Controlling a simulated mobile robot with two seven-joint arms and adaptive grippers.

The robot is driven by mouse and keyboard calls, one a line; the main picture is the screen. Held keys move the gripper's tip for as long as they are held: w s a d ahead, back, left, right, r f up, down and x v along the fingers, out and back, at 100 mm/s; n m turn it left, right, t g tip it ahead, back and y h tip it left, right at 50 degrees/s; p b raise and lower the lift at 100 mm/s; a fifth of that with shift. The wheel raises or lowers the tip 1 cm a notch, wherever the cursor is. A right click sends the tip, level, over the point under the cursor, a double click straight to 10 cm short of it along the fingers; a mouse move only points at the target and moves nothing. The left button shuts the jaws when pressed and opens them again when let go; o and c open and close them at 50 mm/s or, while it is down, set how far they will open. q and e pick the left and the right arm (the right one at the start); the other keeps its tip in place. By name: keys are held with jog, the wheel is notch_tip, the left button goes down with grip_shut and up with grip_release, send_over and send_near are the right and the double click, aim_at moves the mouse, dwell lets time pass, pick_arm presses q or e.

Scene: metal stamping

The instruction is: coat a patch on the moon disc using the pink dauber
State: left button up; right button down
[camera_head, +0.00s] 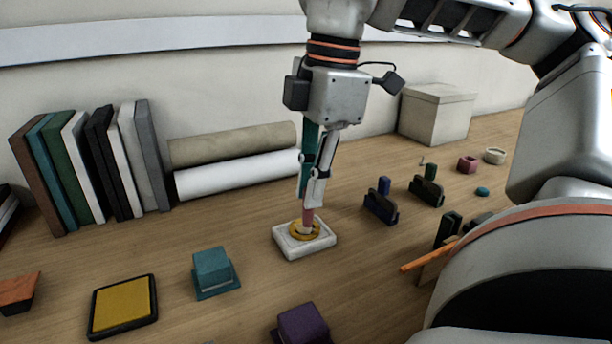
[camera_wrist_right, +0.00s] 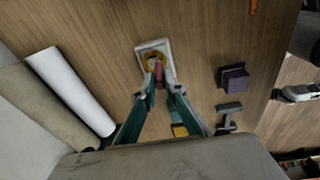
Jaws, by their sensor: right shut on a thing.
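My right gripper (camera_head: 315,180) is shut on the pink dauber (camera_head: 308,215), which stands nearly upright, tip down. It also shows in the right wrist view (camera_wrist_right: 159,75). Below it a white square block (camera_head: 292,252) lies on the table and bears a round golden-yellow piece (camera_head: 293,232), which may be the moon disc. The dauber's lower end is over the middle of the yellow piece and seems to meet it. The dauber hides that middle, so I cannot see any coating or a clear moon shape. My left gripper does not show in the head view.
A yellow pad (camera_head: 122,307), a teal block (camera_head: 212,272) and a purple block (camera_head: 302,325) lie in front. Dark holders (camera_head: 381,207) stand to the right. Paper rolls (camera_head: 235,176), books (camera_head: 100,165) and a beige box (camera_head: 435,115) line the back. Bare table surrounds the white block.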

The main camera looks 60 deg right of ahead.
jog(key=shift+s+a+f, duration=0.1)
jog(key=shift+s, duration=0.15)
jog(key=shift+w, duration=0.1)
jog(key=shift+w+d, duration=0.2)
jog(key=shift+w, duration=0.05)
jog(key=shift+w+d+b, duration=0.2)
jog(key=shift+w+d, duration=0.15)
jog(key=shift+w, duration=0.25)
jog(key=shift+w+d+b, duration=0.15)
jog(key=shift+w+d, duration=0.15)
jog(key=shift+w, duration=0.25)
jog(key=shift+s, duration=0.1)
jog(key=shift+s+a, duration=0.45)
jog(key=shift+s, duration=0.25)
jog(key=shift+s+a, duration=0.45)
jog(key=shift+s, duration=0.25)
